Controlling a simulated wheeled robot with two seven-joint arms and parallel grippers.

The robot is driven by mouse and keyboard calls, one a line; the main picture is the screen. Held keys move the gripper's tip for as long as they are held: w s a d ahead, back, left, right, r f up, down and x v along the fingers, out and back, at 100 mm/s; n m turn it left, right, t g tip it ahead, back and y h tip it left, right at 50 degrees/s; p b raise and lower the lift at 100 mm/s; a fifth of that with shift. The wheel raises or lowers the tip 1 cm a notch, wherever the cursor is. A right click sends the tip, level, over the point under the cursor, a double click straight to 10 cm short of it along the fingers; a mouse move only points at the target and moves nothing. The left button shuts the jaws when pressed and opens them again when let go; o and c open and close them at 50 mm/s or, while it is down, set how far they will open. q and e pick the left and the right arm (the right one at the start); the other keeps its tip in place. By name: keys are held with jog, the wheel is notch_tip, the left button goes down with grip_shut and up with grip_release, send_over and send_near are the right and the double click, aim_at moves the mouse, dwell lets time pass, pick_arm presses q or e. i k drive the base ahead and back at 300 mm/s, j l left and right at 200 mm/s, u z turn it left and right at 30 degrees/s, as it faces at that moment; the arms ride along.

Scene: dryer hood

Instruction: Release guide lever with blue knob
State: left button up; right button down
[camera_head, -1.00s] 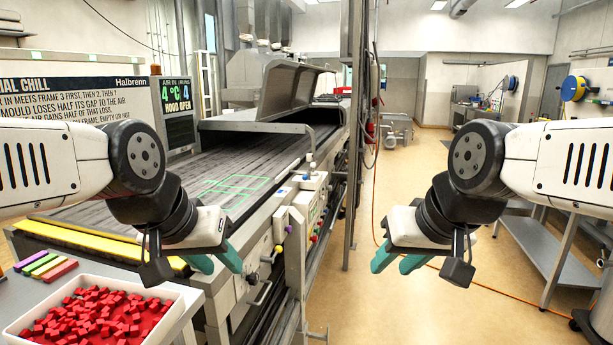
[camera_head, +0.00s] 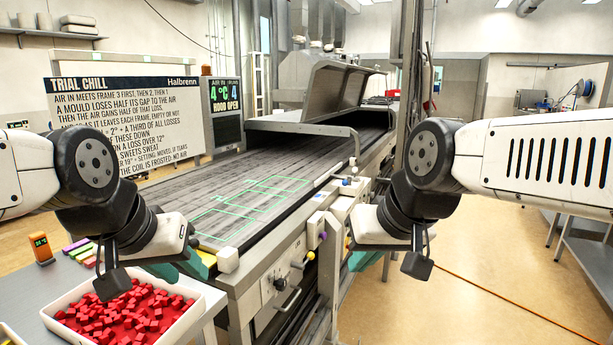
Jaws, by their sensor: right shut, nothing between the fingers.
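A small blue knob (camera_head: 345,182) shows on the near side rail of the dryer (camera_head: 345,207), beside a pale knob (camera_head: 353,161). The blue knob's lever is too small to make out clearly. My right gripper (camera_head: 362,260) is shut and empty, below the blue knob and slightly right of it in the picture, apart from it. Its fingertips are partly hidden by its own body. My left gripper (camera_head: 190,264) is at the near end of the dryer, well left of the knob. Its teal fingers are partly hidden, and their gap is unclear.
The dryer hood (camera_head: 335,90) is raised. A purple knob (camera_head: 323,235) and a yellow knob (camera_head: 310,256) are on the dryer's side. A white tray of red cubes (camera_head: 130,318) stands below my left gripper. Floor to the right is clear, with an orange cable (camera_head: 500,300).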

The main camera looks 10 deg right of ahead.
aim_at(347, 182)
jog(key=i+l+u, duration=0.4)
jog(key=l, duration=0.2)
jog(key=i+l+u, duration=0.2)
jog(key=l, duration=0.2)
jog(key=i+l, duration=0.2)
jog(key=l, duration=0.15)
jog(key=i+l, duration=0.15)
jog(key=l, duration=0.2)
jog(key=i+l, duration=0.2)
jog(key=l, duration=0.15)
jog(key=i+l+u, duration=0.1)
jog(key=l, duration=0.25)
jog(key=i, duration=0.1)
